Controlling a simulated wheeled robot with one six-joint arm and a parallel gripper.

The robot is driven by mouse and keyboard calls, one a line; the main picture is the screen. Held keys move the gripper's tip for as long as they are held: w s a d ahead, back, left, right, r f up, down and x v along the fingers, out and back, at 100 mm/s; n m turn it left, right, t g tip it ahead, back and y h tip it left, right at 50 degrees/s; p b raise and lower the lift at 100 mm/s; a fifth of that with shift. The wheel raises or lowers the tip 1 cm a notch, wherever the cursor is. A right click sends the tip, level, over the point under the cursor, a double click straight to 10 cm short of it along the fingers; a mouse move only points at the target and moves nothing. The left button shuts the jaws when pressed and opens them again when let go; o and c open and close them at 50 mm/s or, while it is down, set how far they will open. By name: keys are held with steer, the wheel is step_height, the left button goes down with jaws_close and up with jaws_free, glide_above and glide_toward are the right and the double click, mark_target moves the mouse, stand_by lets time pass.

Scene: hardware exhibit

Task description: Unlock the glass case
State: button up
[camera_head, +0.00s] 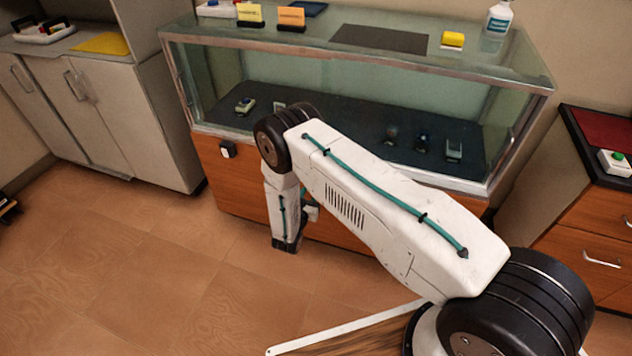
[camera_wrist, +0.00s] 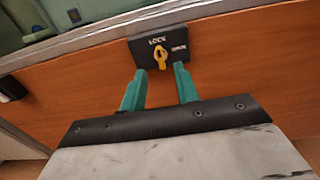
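The glass case (camera_head: 330,62) stands on an orange-brown wooden base in the head view. In the wrist view, a black lock plate (camera_wrist: 160,44) is on that wooden front, just below the case's metal rim. It bears the word LOCK, a second smaller word too blurred to read, and a yellow knob or key (camera_wrist: 160,57) at its middle. My gripper (camera_wrist: 160,70) is open and empty. Its teal fingers point at the plate, one on each side below the yellow piece. I cannot tell whether they touch the plate. In the head view my arm hides the lock.
A small black-and-white box (camera_head: 228,150) is on the case front, left of my arm. Small items lie inside the case. Grey cabinets (camera_head: 95,110) are left, drawers (camera_head: 585,215) right.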

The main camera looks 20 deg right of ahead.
steer(key=shift+x, duration=2.75)
jaws_close()
